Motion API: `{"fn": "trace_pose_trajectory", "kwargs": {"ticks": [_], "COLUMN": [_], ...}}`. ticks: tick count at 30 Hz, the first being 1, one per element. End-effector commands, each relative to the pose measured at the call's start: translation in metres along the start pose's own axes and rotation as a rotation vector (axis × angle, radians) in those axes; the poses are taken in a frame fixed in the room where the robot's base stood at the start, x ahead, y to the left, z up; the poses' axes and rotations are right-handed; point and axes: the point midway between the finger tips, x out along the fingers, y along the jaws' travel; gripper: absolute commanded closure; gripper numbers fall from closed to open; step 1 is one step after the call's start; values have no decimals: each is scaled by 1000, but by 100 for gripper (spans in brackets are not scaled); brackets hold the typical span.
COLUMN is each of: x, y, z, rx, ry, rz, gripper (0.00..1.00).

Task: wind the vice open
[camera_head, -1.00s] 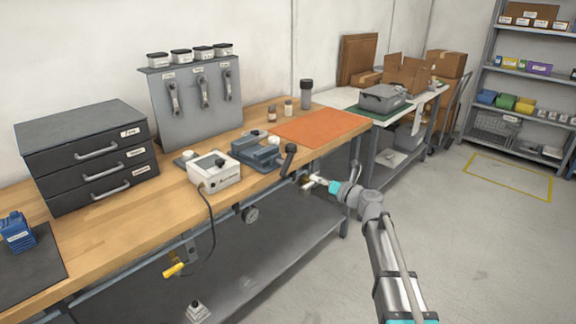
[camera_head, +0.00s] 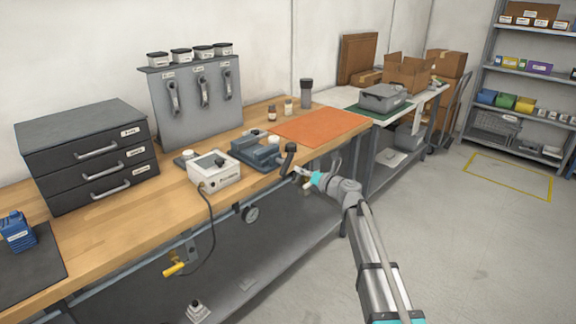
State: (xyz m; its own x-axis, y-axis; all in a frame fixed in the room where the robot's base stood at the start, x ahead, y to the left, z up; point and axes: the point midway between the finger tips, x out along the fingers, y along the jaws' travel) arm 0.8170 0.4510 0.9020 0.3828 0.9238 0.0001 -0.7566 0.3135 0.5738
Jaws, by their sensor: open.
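The blue-grey vice (camera_head: 258,153) sits on the wooden bench near its front edge, to the left of the orange mat. Its dark crank handle (camera_head: 287,160) sticks out at the front edge, with the grip end up. My gripper (camera_head: 301,177) is open, just in front of and below the handle, close to it. From this view I cannot tell whether the fingers touch the handle. The gap between the vice jaws is too small to judge.
A white control box (camera_head: 214,170) with a hanging cable stands left of the vice. An orange mat (camera_head: 318,125) lies behind the handle. A black drawer unit (camera_head: 88,155) stands further left. The floor (camera_head: 470,240) to the right is clear.

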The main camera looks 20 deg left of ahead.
Motion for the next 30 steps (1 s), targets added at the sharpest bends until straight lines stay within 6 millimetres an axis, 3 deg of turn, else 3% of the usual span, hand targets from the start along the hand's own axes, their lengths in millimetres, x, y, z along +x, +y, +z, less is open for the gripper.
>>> {"fn": "trace_pose_trajectory", "kwargs": {"ticks": [6,12,27,28,30], "x": [36,57,66,66,66], "y": [-1,-1,0,0,0], "z": [1,0,0,0,0], "rx": [0,0,0,0,0], "ry": [1,0,0,0,0], "rz": [1,0,0,0,0], "gripper": [37,37,37,39,52]}}
